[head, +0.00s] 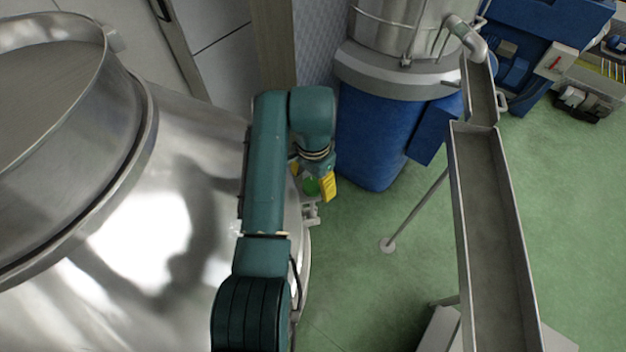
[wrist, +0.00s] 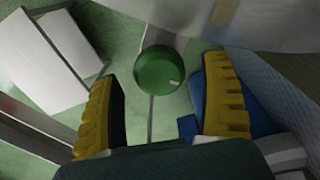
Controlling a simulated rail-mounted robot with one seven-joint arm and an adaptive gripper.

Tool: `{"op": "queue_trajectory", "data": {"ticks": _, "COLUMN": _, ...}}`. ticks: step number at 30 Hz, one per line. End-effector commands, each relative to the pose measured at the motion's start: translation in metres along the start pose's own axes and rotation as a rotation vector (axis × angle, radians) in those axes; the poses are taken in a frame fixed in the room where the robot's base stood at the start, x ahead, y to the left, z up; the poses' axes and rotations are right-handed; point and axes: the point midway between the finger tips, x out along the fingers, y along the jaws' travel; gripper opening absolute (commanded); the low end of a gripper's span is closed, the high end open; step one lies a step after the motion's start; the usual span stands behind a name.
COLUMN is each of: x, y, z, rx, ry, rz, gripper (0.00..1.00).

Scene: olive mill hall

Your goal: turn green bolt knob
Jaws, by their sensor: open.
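The green bolt knob (head: 311,187) shows in the head view at the right side of the large steel vessel, close beside the yellow fingers. In the wrist view the round green knob (wrist: 159,71) lies ahead of the fingers, near the middle top. It has a small pale mark on its face. My gripper (head: 325,184) has yellow finger pads and hangs at the end of the teal arm. In the wrist view my gripper (wrist: 165,100) is open, with one finger to each side below the knob. No contact with the knob shows.
The large steel vessel (head: 150,215) fills the left. A blue-based machine (head: 370,140) stands behind my gripper. A long metal chute (head: 495,235) runs along the right on a thin leg. Green floor (head: 370,285) lies open between the vessel and the chute.

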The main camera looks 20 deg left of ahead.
Motion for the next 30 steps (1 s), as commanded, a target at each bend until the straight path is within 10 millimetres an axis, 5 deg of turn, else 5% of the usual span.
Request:
{"op": "queue_trajectory", "data": {"ticks": 11, "x": 0.0101, "y": 0.0001, "z": 0.0001, "rx": 0.000, "ry": 0.000, "rz": 0.000, "gripper": 0.79}}
{"op": "queue_trajectory", "data": {"ticks": 21, "x": 0.0098, "y": 0.0001, "z": 0.0000, "rx": 0.000, "ry": 0.000, "rz": 0.000, "gripper": 0.15}}
{"op": "queue_trajectory", "data": {"ticks": 30, "x": 0.0099, "y": 0.0001, "z": -0.0001, "rx": -0.035, "ry": 0.001, "rz": 0.000, "gripper": 0.14}}
